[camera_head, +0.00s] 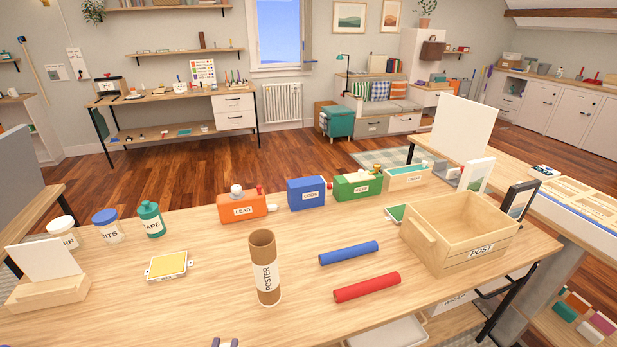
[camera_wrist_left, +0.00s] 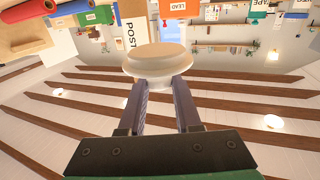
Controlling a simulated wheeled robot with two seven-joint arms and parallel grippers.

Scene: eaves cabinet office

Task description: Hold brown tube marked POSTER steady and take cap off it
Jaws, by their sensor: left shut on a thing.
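The brown tube marked POSTER (camera_head: 264,272) stands upright on the wooden table, its top end open and dark inside. My left gripper (camera_head: 225,343) shows only as fingertips at the bottom edge of the head view, in front of the tube. In the left wrist view, my left gripper (camera_wrist_left: 160,88) is shut on a cream, flanged cap (camera_wrist_left: 157,61). The tube also shows behind the cap there (camera_wrist_left: 132,38), partly hidden by it. The cap is apart from the tube's open end. My right gripper is in neither view.
A blue roll (camera_head: 348,253) and a red roll (camera_head: 367,287) lie right of the tube. The wooden POST box (camera_head: 438,247) stands further right. Coloured boxes line the back edge.

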